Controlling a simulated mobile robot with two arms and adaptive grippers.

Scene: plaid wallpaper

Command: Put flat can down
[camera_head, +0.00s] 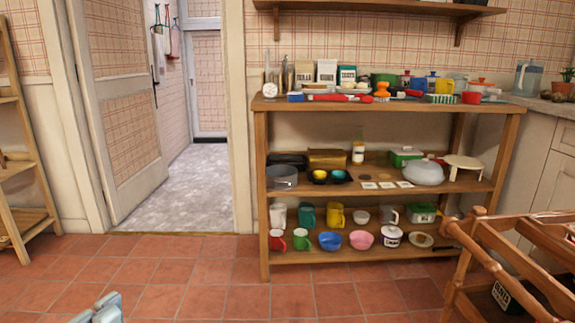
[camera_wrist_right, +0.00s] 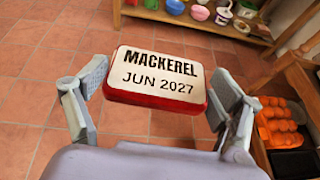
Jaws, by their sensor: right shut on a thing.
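The flat can (camera_wrist_right: 155,78) fills the middle of the right wrist view. It is a rounded rectangle with a white label reading "MACKEREL JUN 2027" and a red side. My right gripper (camera_wrist_right: 160,90) is shut on it, one grey finger at each end, and holds it above the tiled floor. The right gripper and can are not in the head view. My left gripper (camera_head: 100,309) shows only as grey tips at the bottom left edge of the head view, with nothing visible in it. Its opening cannot be made out.
A wooden shelf unit (camera_head: 390,191) with mugs, bowls, tins and jars stands ahead. Its top (camera_head: 300,102) is crowded. A wooden rack (camera_head: 470,252) stands at the right. Orange items (camera_wrist_right: 280,125) lie low at right in the wrist view. The tiled floor (camera_head: 200,285) is clear.

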